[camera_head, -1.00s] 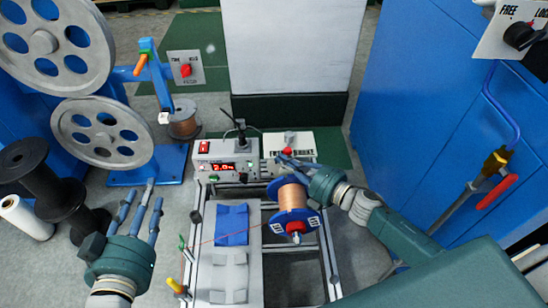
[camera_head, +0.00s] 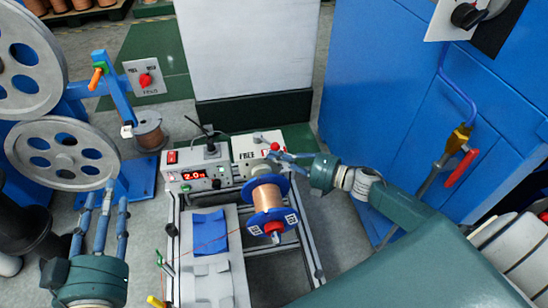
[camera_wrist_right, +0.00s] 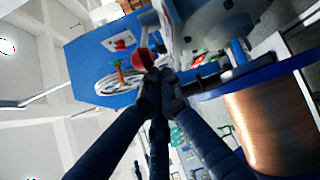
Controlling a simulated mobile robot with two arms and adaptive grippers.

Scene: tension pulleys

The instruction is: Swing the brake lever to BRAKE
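The brake lever's red ball knob (camera_head: 275,146) is at the right side of the white brake plate (camera_head: 243,146). FREE is readable at the plate's left; its right side is covered by my right gripper. My right gripper (camera_head: 272,156) has its fingertips beside the knob. In the right wrist view its fingers (camera_wrist_right: 160,80) converge with their tips together, and the red knob (camera_wrist_right: 141,60) shows just beyond and left of the tips, not between them. Whether they touch is unclear. My left gripper (camera_head: 102,195) is open and empty at the left, fingers spread.
A copper wire spool (camera_head: 267,200) with blue flanges is close below my right gripper. The control box (camera_head: 197,175) reads 2.0. Grey pulley wheels (camera_head: 62,153) are at the left. A blue cabinet (camera_head: 385,110) stands at the right.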

